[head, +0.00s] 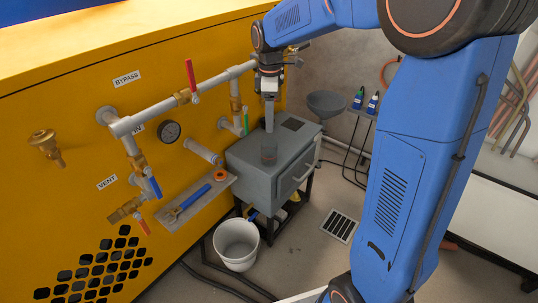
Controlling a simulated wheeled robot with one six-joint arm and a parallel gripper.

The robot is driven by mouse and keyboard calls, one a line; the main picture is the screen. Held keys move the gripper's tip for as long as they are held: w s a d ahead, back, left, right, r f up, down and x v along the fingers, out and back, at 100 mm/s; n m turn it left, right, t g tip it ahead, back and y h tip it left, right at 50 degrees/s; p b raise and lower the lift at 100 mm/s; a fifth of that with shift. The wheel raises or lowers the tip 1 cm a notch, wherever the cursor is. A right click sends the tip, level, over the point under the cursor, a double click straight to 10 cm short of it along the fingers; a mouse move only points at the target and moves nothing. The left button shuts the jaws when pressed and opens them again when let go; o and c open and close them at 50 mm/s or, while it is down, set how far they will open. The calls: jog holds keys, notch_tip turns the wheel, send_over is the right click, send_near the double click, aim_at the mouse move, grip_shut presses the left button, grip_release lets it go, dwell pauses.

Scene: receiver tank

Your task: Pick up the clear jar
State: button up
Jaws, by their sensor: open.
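The clear jar (268,156) looks like a small, dark, see-through cylinder. It stands upright on the front part of the grey cabinet's top (249,149), near the cabinet's front edge. My gripper (269,128) points straight down above the jar, with its fingertips just over or behind the jar's rim. Its jaws are open and seen nearly edge-on, so the gap between them is hard to see. I cannot tell whether the fingers touch the jar; nothing appears held.
A yellow panel with pipes and a red-handled valve (191,76) stands left of the cabinet. A shelf (188,207) holds a blue-handled tool (193,196) and an orange ring (220,175). A white bucket (236,244) is on the floor. A grey funnel (327,102) stands behind right.

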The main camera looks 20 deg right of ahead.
aim_at(269, 154)
notch_tip(269, 154, down, 17)
jog(key=shift+s+a+f, duration=0.1)
jog(key=shift+f, duration=0.05)
jog(key=c, duration=1.1)
